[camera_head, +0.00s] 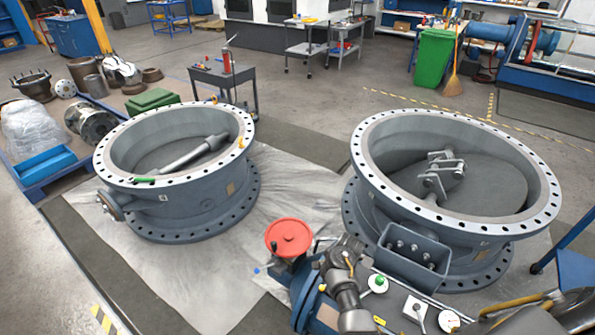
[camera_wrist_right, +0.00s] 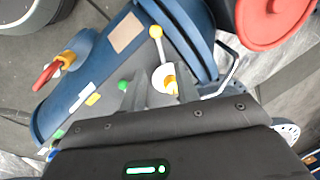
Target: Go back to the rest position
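Two large grey butterfly valves stand on the sheet-covered floor in the head view. The left valve (camera_head: 180,205) has a shaft (camera_head: 185,155) lying across its inside; the right valve (camera_head: 440,235) has a bracket (camera_head: 437,175) on its disc. A red handwheel (camera_head: 289,238) sits at lower centre; it also shows at the wrist view's upper right (camera_wrist_right: 270,15). My left gripper is not in view.
A green-knobbed piece (camera_head: 378,283) lies close to the right valve. A dark trolley (camera_head: 225,80), a green bin (camera_head: 433,57) and a broom (camera_head: 453,84) stand behind. A blue pallet with parts (camera_head: 40,180) is at the left. The floor between the valves is fairly clear.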

